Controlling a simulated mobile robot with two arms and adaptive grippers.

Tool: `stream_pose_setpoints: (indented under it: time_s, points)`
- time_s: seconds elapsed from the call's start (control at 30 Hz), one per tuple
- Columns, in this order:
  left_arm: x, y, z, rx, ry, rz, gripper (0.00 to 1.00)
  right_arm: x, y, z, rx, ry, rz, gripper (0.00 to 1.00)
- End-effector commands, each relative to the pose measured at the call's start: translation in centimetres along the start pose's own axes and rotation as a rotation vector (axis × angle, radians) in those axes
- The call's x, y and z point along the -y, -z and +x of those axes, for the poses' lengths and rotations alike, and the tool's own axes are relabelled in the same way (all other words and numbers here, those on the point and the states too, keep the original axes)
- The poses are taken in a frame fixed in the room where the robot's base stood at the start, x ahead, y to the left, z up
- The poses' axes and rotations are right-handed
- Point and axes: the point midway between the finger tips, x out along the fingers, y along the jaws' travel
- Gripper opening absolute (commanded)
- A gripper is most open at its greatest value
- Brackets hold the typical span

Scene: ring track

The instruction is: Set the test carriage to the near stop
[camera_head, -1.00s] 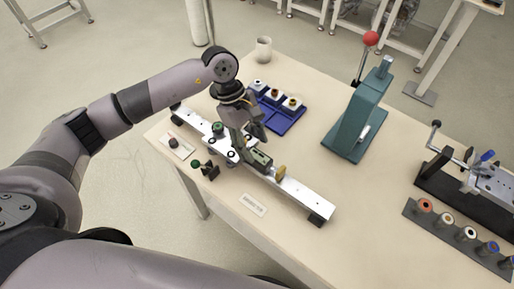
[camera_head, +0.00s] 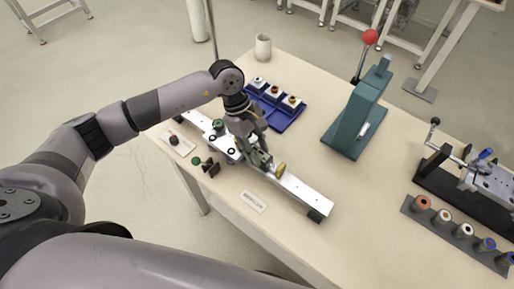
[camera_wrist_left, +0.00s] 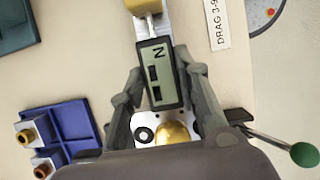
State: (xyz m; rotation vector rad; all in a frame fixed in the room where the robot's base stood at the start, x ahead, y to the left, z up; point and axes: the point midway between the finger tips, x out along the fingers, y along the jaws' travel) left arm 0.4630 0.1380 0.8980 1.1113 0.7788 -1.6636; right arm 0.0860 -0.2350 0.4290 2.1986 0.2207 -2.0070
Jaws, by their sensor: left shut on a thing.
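The silver rail (camera_head: 303,193) lies slantwise along the table's left edge. On it sits the test carriage, a white plate (camera_wrist_left: 150,135) with black-ringed holes and a brass dome. A grey-green force gauge (camera_wrist_left: 158,75) with an "N" display stands on the carriage line, its yellow tip (camera_head: 280,169) towards the rail's near end. My left gripper (camera_head: 259,158) is down over the rail, shut on the gauge body, one finger on each side; it also shows in the wrist view (camera_wrist_left: 160,90). The gripper partly hides the carriage in the head view. My right gripper is out of view.
A green-knobbed black clamp (camera_head: 209,168) and a paper label (camera_head: 253,201) lie beside the rail. A blue tray (camera_head: 285,122) with several fittings sits beyond it, with a teal press (camera_head: 352,125) to the right. Bare table lies between rail and press.

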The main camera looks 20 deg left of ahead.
Motion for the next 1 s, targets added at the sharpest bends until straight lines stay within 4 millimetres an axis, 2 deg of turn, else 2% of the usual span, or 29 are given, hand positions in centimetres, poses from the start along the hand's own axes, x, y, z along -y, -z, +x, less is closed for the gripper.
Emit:
stream_pose_setpoints:
  time_s: [0.37, 0.77, 0.87, 1.0]
  points:
    - [0.0, 0.0, 0.0, 0.000, 0.000, 0.000, 0.00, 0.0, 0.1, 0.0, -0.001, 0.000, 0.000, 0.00]
    - [0.0, -0.1, 0.0, 0.000, 0.000, 0.000, 0.00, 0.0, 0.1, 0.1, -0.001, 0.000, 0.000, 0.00]
    - [0.0, -0.7, 0.4, 0.001, 0.000, 0.001, 0.00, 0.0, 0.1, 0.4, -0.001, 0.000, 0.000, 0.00]
    - [0.0, -2.7, 1.4, 0.002, 0.000, 0.005, 0.00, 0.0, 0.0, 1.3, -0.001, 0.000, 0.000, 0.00]
